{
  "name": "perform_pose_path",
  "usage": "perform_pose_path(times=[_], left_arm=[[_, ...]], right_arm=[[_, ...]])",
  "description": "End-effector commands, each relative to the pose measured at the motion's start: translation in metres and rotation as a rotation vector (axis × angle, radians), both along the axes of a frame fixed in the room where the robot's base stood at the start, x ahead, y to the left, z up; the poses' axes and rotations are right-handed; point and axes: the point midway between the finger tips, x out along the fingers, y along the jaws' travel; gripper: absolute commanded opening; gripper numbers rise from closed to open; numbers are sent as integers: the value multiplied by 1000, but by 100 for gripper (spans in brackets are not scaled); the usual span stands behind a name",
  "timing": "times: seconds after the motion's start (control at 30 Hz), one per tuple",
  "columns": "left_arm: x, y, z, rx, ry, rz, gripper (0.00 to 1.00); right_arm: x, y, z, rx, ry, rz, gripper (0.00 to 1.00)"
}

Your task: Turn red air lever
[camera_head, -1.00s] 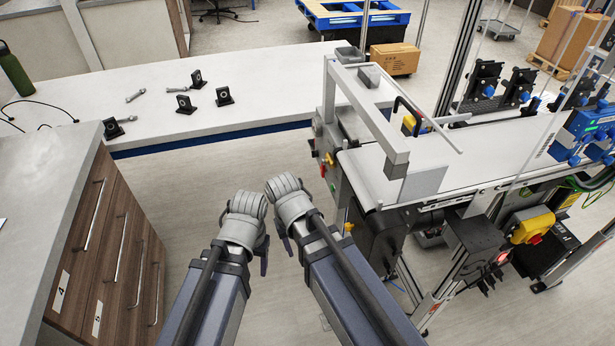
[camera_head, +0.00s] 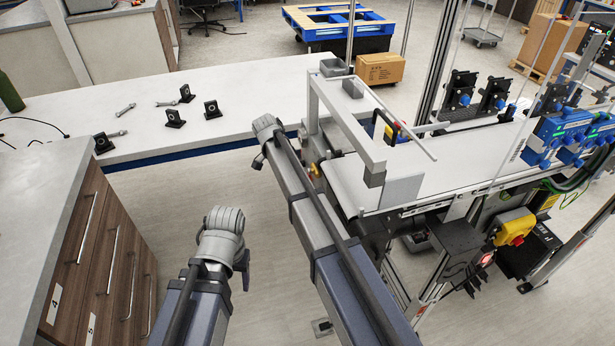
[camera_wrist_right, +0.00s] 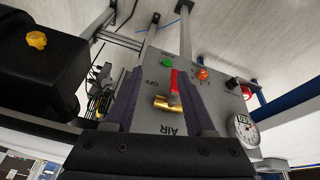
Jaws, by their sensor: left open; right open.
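The red air lever (camera_wrist_right: 174,82) sits on a brass valve (camera_wrist_right: 168,104) on a grey control panel (camera_wrist_right: 212,112) in the right wrist view. "AIR" and "OFF" labels are beside it. My right gripper (camera_wrist_right: 163,78) is open; its two dark fingers reach toward the panel on either side of the lever, without closing on it. In the head view, my right arm (camera_head: 290,185) extends to the conveyor's left end and hides most of the panel. My left gripper (camera_head: 243,268) is low in the middle, away from the conveyor, mostly hidden under its wrist.
The panel also carries a green button (camera_wrist_right: 166,61), an orange-red button (camera_wrist_right: 202,74) and a pressure gauge (camera_wrist_right: 244,127). The conveyor (camera_head: 440,170) stands at right. A white table (camera_head: 240,85) lies ahead, drawers (camera_head: 110,260) at left. The floor between is clear.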

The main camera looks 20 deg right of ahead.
Motion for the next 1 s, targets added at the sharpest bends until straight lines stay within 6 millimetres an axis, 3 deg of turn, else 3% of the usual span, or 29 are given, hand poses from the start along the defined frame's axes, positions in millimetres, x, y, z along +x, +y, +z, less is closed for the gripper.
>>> perform_pose_path(times=[0.03, 0.2, 0.57, 1.0], left_arm=[[0, 0, 3, 0, 0, 0, 61], [0, 0, 4, 0, 0, 0, 61], [0, 0, -2, 0, 0, 0, 61], [0, 0, -51, 0, 0, 0, 61]], right_arm=[[23, -9, 4, -10, -26, -73, 55], [45, -26, 7, -33, -81, -219, 55], [45, -30, 1, -36, -91, -242, 55], [46, -49, -48, -35, -89, -241, 55]])
